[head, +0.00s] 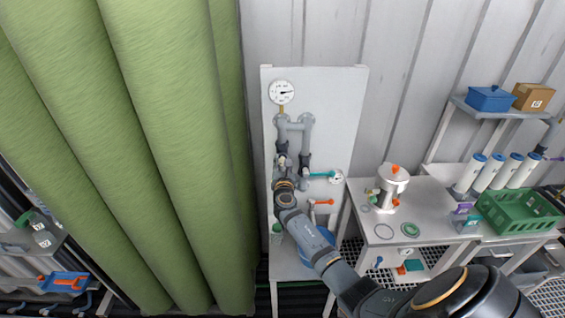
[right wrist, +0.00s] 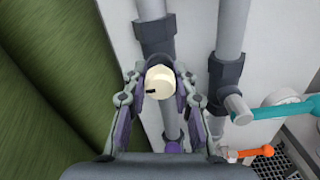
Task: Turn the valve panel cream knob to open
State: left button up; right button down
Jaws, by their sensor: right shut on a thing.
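The valve panel (head: 341,100) is a pale upright board with a round gauge (head: 282,92) and grey pipes (head: 307,135). The cream knob (right wrist: 160,82) sits on the left pipe in the right wrist view. A short black mark on it points left. My right gripper (head: 281,160) reaches up to the panel, and its fingers are shut on the knob from both sides. In the head view the gripper hides most of the knob. My left gripper is in neither view.
A teal lever (head: 322,174) and an orange lever (head: 324,202) are just right of my right gripper. Green vertical cylinders (head: 165,130) stand close on the left.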

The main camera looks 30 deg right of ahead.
jog(key=shift+f, duration=0.15)
jog(key=c, duration=1.1)
grip_release()
jog(key=shift+o, duration=0.2)
jog(key=v, duration=1.2)
